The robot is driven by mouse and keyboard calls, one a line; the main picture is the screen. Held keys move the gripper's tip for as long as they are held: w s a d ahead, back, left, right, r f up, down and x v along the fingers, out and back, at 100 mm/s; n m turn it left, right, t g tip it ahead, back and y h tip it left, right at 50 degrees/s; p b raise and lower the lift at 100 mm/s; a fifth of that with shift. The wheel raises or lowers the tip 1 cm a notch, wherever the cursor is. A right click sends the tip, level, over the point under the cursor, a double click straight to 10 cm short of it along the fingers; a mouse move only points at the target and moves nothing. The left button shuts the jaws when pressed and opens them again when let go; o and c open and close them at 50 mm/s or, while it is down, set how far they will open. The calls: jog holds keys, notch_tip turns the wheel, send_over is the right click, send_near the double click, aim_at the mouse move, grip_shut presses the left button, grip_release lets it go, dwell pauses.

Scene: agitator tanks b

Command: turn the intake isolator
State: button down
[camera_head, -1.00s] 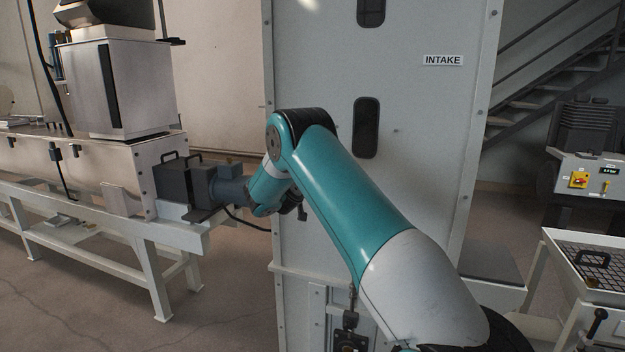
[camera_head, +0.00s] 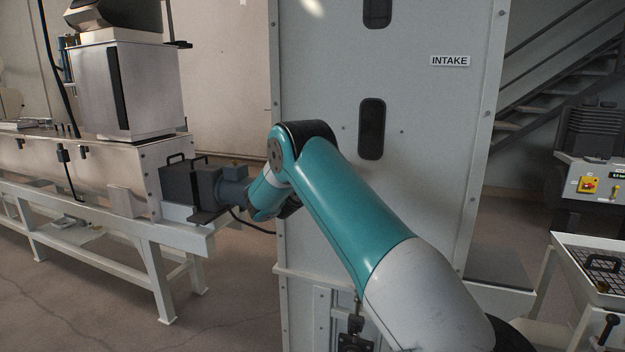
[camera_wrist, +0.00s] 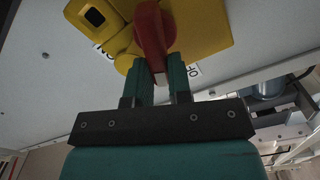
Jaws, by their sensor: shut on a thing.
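The intake isolator shows in the wrist view as a red handle (camera_wrist: 149,28) on a yellow plate (camera_wrist: 205,25), fixed to a pale grey panel. My gripper (camera_wrist: 161,68) has its two teal fingers on either side of the handle's near end, and is shut on it. An "OFF" label (camera_wrist: 194,72) lies to the right of the fingers and a partly covered "ON" label (camera_wrist: 103,50) to the left. In the head view my arm hides the gripper and the isolator. The tall grey cabinet there bears an "INTAKE" sign (camera_head: 449,61).
A yellow and red switch (camera_head: 588,186) sits on a separate unit at the right. A bench with a motor (camera_head: 207,188) stands left of the cabinet, close to my arm. A tray with a grid (camera_head: 598,262) stands at the lower right.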

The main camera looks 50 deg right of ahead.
jog(key=shift+w+a+f+n+p, duration=0.1)
jog(key=shift+f+n+p, duration=0.15)
jog(key=shift+n, duration=0.9)
jog(key=shift+f+n+p, duration=0.15)
jog(key=shift+f+n, duration=0.15)
jog(key=shift+n, duration=0.85)
jog(key=shift+f, duration=0.1)
jog(key=c, duration=1.1)
grip_release()
jog(key=shift+o, duration=0.3)
jog(key=shift+a, duration=0.1)
jog(key=b+v, duration=0.4)
jog(key=v, duration=1.3)
jog(key=shift+a, duration=0.1)
